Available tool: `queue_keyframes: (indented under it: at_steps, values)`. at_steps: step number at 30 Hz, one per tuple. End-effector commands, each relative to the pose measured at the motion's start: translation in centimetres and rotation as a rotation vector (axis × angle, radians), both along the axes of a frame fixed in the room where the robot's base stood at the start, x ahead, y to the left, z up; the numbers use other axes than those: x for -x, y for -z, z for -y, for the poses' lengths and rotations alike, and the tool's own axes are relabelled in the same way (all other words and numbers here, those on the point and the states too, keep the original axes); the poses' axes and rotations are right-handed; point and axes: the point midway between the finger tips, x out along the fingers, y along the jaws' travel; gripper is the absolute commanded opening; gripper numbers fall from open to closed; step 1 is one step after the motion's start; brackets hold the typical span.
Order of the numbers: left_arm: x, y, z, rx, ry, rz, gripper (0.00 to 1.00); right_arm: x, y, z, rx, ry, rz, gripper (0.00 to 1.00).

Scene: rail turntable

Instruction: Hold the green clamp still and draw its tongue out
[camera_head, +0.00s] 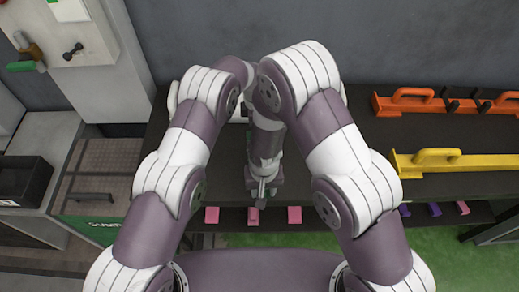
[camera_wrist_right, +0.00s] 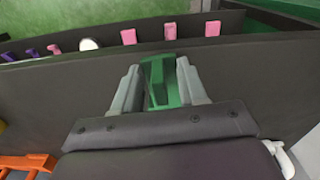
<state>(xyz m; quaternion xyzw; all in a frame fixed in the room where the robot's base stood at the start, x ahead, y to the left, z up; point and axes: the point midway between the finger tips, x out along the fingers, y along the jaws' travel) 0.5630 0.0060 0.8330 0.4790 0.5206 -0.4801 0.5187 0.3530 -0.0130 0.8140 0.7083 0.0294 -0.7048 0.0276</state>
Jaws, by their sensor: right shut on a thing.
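The green clamp (camera_wrist_right: 163,82) shows in the right wrist view, between the two grey fingers of my right gripper (camera_wrist_right: 160,88). The fingers are shut on it, one on each side. Its lower part is hidden by the gripper body, and I cannot make out its tongue. In the head view my right gripper (camera_head: 262,188) is at the middle, over the front part of the dark table. The clamp cannot be made out there. My left gripper is not visible; the arms overlap at the top middle.
On the dark table (camera_head: 355,150) at the right lie an orange piece (camera_head: 390,106) and a yellow piece (camera_head: 480,162), each with a handle. Pink blocks (camera_head: 294,214) and purple blocks (camera_head: 434,209) sit along a lower ledge in front. A black bin (camera_head: 22,182) stands far left.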

Motion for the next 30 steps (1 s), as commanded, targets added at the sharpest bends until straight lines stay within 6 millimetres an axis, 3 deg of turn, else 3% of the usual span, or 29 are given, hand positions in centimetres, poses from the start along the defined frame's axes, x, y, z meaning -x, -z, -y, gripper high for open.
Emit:
queue_keyframes:
  at_steps: [1,6,14,30]
  values:
    - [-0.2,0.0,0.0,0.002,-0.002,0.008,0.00,0.5,0.2,0.2,0.007,-0.002,-0.012,0.45]
    - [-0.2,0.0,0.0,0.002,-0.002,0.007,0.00,0.3,0.1,0.2,0.006,-0.001,-0.010,1.00]
    - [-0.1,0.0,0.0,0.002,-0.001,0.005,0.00,0.2,-0.2,0.1,0.003,-0.001,-0.006,1.00]
    - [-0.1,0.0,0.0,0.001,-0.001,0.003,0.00,0.1,-6.0,0.1,0.002,0.000,-0.003,1.00]
